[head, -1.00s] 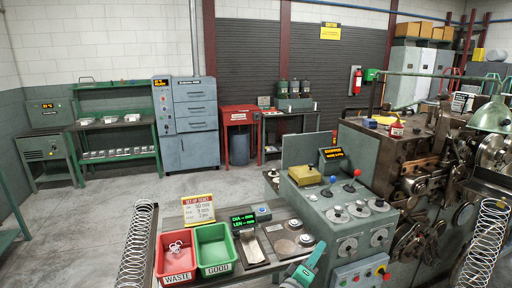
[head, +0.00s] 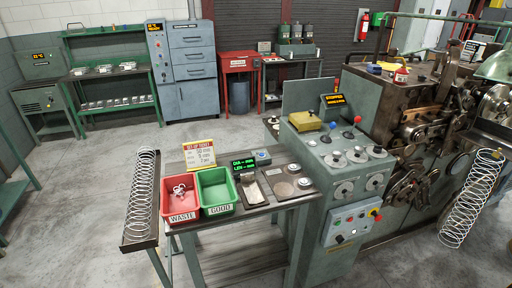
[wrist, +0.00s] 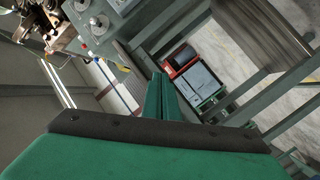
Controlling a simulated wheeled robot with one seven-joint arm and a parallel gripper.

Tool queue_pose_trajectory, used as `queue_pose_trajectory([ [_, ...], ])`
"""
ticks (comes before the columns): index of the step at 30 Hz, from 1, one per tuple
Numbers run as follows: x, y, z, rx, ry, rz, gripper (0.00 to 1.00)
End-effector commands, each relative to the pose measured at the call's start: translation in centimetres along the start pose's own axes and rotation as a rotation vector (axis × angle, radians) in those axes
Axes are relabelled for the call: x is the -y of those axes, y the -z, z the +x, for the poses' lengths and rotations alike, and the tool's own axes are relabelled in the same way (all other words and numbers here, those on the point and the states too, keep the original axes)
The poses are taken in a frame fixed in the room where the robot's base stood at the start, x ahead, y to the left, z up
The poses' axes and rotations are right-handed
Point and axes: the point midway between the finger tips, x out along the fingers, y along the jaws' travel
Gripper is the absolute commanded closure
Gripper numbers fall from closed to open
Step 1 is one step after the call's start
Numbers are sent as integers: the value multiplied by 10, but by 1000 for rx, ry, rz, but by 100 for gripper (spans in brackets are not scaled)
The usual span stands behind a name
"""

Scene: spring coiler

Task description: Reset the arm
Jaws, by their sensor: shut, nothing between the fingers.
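My gripper (wrist: 160,98) shows in the wrist view as two green fingers, pressed together with nothing between them. It points out over the floor and machinery, apart from anything I can make out. My gripper and arm do not show in the head view now. The coiler's control cabinet (head: 338,160) stands in the middle of the head view, with knobs, a blue ball and a red ball on top.
A worktable (head: 245,216) holds a red WASTE bin (head: 180,205) with a small coil inside, an empty green GOOD bin (head: 217,190) and a display (head: 244,164). The floor at left is clear.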

Motion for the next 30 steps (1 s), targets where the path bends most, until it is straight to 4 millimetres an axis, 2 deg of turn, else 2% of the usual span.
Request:
queue_pose_trajectory([
  [1,8,-5,-20,-1,24,32,100],
  [8,26,-10,-100,-15,108,202,100],
  [13,28,-8,-157,-15,154,335,100],
  [18,20,0,-210,-5,185,470,100],
  [24,4,11,-260,13,201,613,100],
  [30,-8,18,-282,23,202,690,100],
])
